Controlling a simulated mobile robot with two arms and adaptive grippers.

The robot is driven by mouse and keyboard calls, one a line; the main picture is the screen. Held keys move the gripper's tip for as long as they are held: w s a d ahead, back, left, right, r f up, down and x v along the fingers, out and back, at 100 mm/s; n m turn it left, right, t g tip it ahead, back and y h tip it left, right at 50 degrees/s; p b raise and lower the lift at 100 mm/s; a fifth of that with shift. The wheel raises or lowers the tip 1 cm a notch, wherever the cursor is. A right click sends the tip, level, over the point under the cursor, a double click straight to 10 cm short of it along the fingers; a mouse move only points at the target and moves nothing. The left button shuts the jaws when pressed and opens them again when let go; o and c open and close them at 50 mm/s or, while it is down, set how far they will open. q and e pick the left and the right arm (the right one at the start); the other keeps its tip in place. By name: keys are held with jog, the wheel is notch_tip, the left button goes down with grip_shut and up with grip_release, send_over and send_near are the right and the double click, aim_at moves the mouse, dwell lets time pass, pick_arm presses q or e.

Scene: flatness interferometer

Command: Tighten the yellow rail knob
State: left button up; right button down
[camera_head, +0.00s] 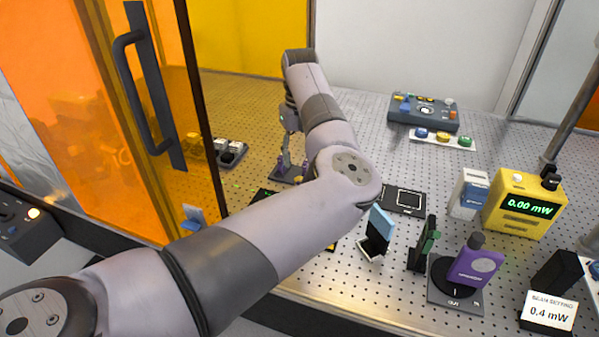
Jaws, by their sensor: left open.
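My left arm reaches across the bench from the lower left. My left gripper (291,150) hangs down beyond the elbow, open, its fingers small and thin in the picture. It is over or beside a small purple-based fixture (284,174); I cannot tell whether they touch. I cannot make out the yellow rail knob for certain. A yellow sliver (333,245) shows at the edge of my forearm, which hides the bench there. My right gripper is not in view.
A yellow meter (525,203) reading 0.00 mW stands at the right. Near it are a purple mount (475,262), a light-blue plate (382,226) and a 0.4 mW card (549,312). A knobbed box (424,113) stands behind. An orange door (100,120) borders the left.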

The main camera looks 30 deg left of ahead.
pick_arm(q)
notch_tip(320, 180, down, 7)
jog(key=shift+r+p, duration=0.2)
jog(key=shift+p, duration=0.7)
jog(key=shift+f, duration=0.35)
jog(key=shift+c, duration=0.5)
jog(key=c, duration=0.7)
grip_shut()
